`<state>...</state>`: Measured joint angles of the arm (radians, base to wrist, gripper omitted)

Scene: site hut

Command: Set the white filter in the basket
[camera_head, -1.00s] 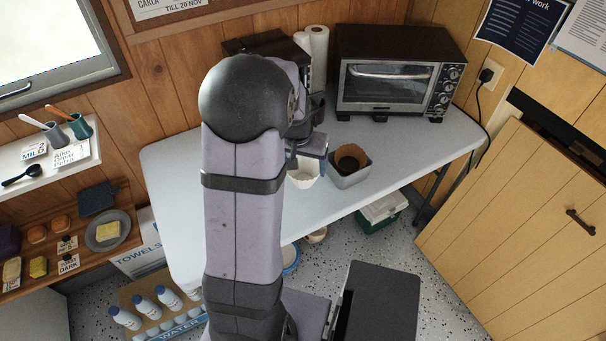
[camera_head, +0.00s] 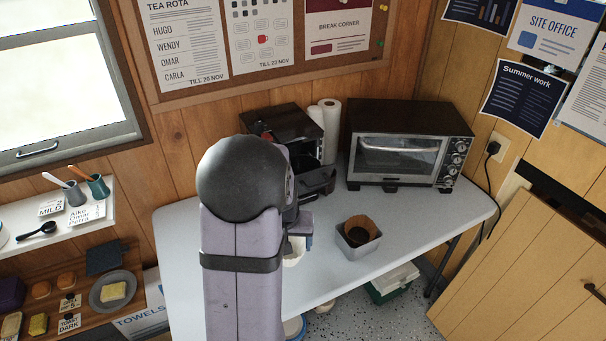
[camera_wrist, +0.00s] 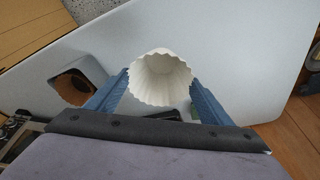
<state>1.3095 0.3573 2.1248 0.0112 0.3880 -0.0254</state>
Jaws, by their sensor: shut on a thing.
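The white fluted paper filter (camera_wrist: 160,80) is between the blue fingers of my gripper (camera_wrist: 160,92) in the wrist view, its wide mouth facing the camera. In the head view a sliver of the filter (camera_head: 292,252) shows beside my arm, left of a grey square tin. My gripper (camera_head: 302,240) is shut on it and mostly hidden by my arm. A dark coffee machine (camera_head: 283,125) stands at the back of the table with a dark part (camera_head: 318,182) jutting from its front. I cannot tell whether that part is the basket.
The grey tin (camera_head: 358,247) holds brown filters (camera_head: 359,230) on the white table (camera_head: 400,215). A toaster oven (camera_head: 408,145) stands at the back right, with paper rolls (camera_head: 329,120) to its left. The table's left part is clear.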

